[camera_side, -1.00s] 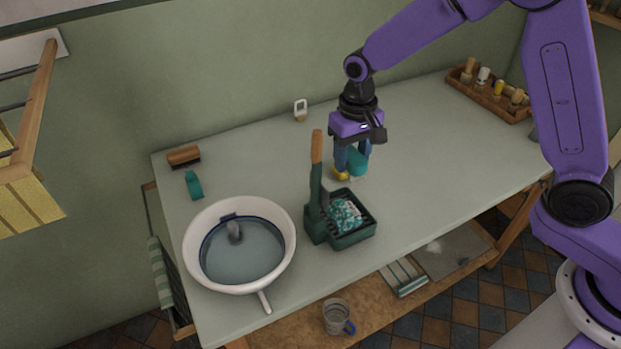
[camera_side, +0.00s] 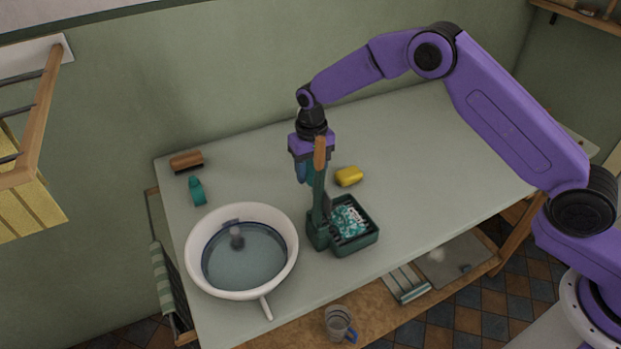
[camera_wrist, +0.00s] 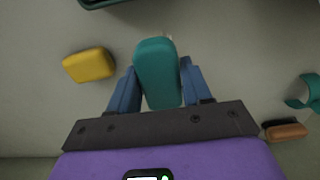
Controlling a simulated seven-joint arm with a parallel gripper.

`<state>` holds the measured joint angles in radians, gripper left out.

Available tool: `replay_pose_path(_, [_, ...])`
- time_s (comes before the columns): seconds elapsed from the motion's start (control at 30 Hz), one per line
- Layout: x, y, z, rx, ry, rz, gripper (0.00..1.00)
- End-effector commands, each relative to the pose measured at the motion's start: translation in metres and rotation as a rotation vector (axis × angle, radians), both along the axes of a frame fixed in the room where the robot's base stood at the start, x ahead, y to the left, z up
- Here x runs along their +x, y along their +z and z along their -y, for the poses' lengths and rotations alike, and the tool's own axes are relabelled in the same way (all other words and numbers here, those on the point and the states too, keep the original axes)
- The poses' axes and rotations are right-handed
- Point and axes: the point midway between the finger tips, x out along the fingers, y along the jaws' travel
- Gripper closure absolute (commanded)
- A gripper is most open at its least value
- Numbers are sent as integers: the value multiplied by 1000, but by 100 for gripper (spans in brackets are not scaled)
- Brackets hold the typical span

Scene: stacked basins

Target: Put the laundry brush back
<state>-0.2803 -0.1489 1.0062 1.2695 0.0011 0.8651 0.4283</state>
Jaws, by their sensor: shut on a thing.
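My gripper (camera_side: 308,178) is shut on a teal block with rounded ends (camera_wrist: 158,72), which I take to be the laundry brush. In the wrist view it sits between my blue fingers; its underside is hidden. In the side view it is mostly hidden behind a wooden-handled tool (camera_side: 319,155). My gripper is above the table, behind the dark green caddy (camera_side: 352,247). The tool stands upright at the caddy's left part, and a teal-and-white patterned thing (camera_side: 348,221) lies in its tray. Whether the brush touches the table is unclear.
A yellow sponge (camera_side: 349,176) lies behind the caddy. A white basin of water (camera_side: 290,262) with a grey thing in it stands at the front left. A brown brush (camera_side: 186,161) and a small teal thing (camera_side: 197,190) lie at the back left. The table's right side looks clear.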

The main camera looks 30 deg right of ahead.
Motion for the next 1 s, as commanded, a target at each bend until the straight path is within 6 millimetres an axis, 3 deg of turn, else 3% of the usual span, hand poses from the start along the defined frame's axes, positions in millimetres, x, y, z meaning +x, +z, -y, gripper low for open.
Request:
replay_pose_path(0.23, [2,-30,-1,0,0,-1,85])
replay_pose_path(0.67, [2,-36,-1,0,0,1,85])
replay_pose_path(0.7, [2,-36,-1,0,0,0,48])
replay_pose_path(0.77, [2,-36,-1,0,0,1,28])
replay_pose_path(1.0, [2,-36,-1,0,0,0,26])
